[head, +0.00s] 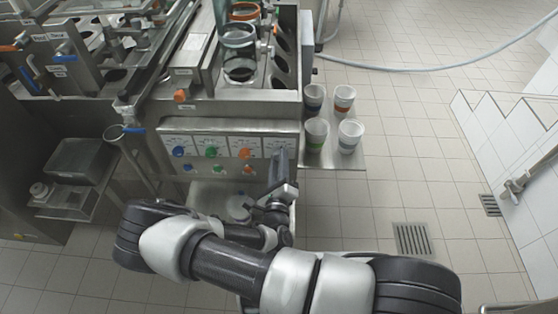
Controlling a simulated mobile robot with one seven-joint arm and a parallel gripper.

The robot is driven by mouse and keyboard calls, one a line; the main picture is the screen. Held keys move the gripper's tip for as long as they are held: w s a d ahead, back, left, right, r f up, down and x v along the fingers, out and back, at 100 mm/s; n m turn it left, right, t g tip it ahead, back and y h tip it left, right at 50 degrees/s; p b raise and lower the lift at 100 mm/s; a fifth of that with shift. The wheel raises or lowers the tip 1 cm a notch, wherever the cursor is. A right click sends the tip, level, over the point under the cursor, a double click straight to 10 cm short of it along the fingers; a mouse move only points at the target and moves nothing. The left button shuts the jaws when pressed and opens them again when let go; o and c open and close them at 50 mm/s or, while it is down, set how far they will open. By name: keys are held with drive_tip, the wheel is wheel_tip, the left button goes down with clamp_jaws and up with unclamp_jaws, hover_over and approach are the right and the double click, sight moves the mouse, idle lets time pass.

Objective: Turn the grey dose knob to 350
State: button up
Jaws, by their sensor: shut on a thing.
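The steel dosing panel (200,139) shows blue (178,151), green (211,152) and orange (244,153) dose knobs in a row, each under a printed dial.
Several striped cups (315,134) stand on a steel side shelf (345,159) right of the panel. Smaller coloured buttons (218,169) sit below the knobs. A white round container (238,207) is under the panel. The tiled floor (400,190) at right is clear around a drain grate (412,239).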

idle(0.4)
drive_tip(key=o, duration=1.1)
drive_tip(key=shift+c, duration=0.2)
drive_tip(key=s, duration=1.7)
drive_tip(key=shift+s+a, duration=0.2)
drive_tip(key=shift+a, duration=0.1)
